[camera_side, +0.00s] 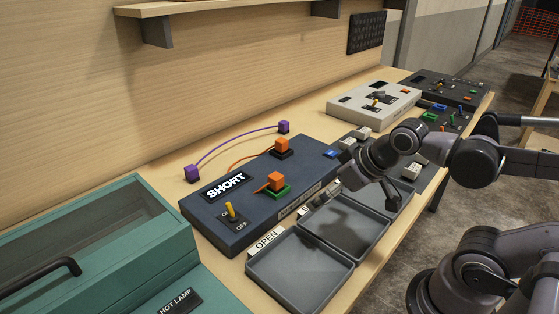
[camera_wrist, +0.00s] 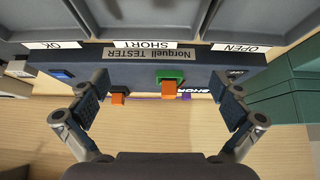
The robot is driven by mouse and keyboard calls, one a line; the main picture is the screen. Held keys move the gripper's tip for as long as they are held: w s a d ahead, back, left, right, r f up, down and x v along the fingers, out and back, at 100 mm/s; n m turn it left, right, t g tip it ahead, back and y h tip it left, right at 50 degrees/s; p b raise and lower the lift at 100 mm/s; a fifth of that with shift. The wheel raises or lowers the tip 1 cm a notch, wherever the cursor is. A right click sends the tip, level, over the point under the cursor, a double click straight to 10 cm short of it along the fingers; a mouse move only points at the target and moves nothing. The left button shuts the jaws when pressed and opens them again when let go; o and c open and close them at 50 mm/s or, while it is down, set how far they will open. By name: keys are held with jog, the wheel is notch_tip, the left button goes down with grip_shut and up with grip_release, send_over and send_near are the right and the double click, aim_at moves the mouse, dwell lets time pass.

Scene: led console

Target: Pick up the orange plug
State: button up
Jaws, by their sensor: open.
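Two orange plugs show on the dark tester box (camera_side: 225,205), joined by an orange cable. The nearer orange plug (camera_side: 276,180) sits on a green socket (camera_side: 277,192); in the wrist view this plug (camera_wrist: 169,89) is near the middle. The farther orange plug (camera_side: 282,145) sits on a black socket (camera_side: 284,154); it also shows in the wrist view (camera_wrist: 117,98). My gripper (camera_wrist: 160,98) is open and empty, its fingers wide apart, with both plugs in view between them. In the side view my gripper is right of the box, over the trays, apart from the plugs.
Grey trays (camera_side: 300,283) line the box's near side, labelled OPEN, SHORT and OK. A purple cable with purple plugs (camera_side: 191,173) lies behind the box. A yellow switch (camera_side: 231,212) stands on the box. A teal hot-lamp case (camera_side: 110,235) is at left; a white console (camera_side: 394,96) is farther back.

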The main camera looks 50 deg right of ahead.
jog(key=shift+c, duration=0.3)
jog(key=c, duration=0.9)
notch_tip(320, 180, up, 9)
jog(key=n+g+h, duration=0.4)
jog(key=n+g, duration=0.3)
jog(key=n, duration=1.1)
send_over(281, 140)
jog(key=a, duration=0.5)
jog(key=shift+d+x, duration=0.2)
jog(key=shift+x, duration=2.5)
jog(key=shift+d+x, duration=0.15)
jog(key=shift+x, duration=2.5)
